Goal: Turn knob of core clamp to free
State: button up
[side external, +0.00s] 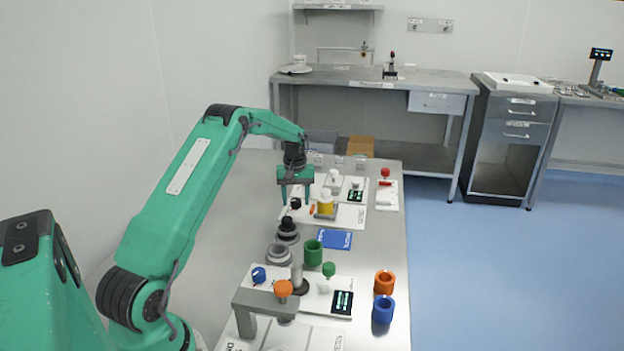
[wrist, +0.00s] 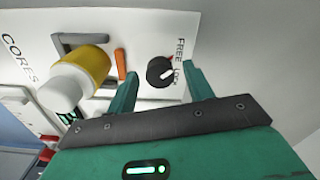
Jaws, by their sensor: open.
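The core clamp knob (wrist: 160,72) is black with a white pointer, on a white panel with FREE and LOCK labels. In the wrist view the pointer appears turned toward LOCK. In the side external view a small black knob (side external: 296,203) shows just below my gripper (side external: 295,198). My gripper is open, its two green fingers pointing down. In the wrist view my gripper (wrist: 160,78) has one finger on each side of the knob, with a gap on both sides. I cannot tell whether the fingertips are level with the knob.
A yellow and white roll (wrist: 78,80) stands beside an orange lever (wrist: 121,63) on the same panel. A black and grey stack (side external: 287,230) and a blue card (side external: 335,239) are nearer the camera. Green, orange and blue rings stand further forward.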

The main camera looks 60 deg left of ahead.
aim_at(296, 200)
notch_tip(296, 200, up, 8)
jog(key=shift+f, duration=0.2)
dwell(0.3)
jog(key=shift+r, duration=0.1)
jog(key=shift+d+r, duration=0.15)
jog(key=shift+r, duration=0.05)
jog(key=s+d+r+m+t, duration=0.1)
jog(key=s+d+r+m, duration=0.25)
jog(key=d+r, duration=0.55)
jog(key=s+d+r+m+t, duration=0.2)
jog(key=s+d+r, duration=0.2)
jog(key=d+r, duration=0.55)
jog(key=s+d+f+m+t, duration=0.1)
jog(key=s+d+f+m, duration=0.1)
jog(key=s+d, duration=0.5)
jog(key=s+d+f+m+t, duration=0.1)
jog(key=s+d+m, duration=0.3)
jog(key=s+d, duration=0.4)
jog(key=s+f, duration=0.1)
jog(key=s, duration=0.3)
jog(key=shift+s+d+f+m+t, duration=0.2)
jog(key=shift+s+d+m+t, duration=0.1)
jog(key=shift+s+m, duration=0.1)
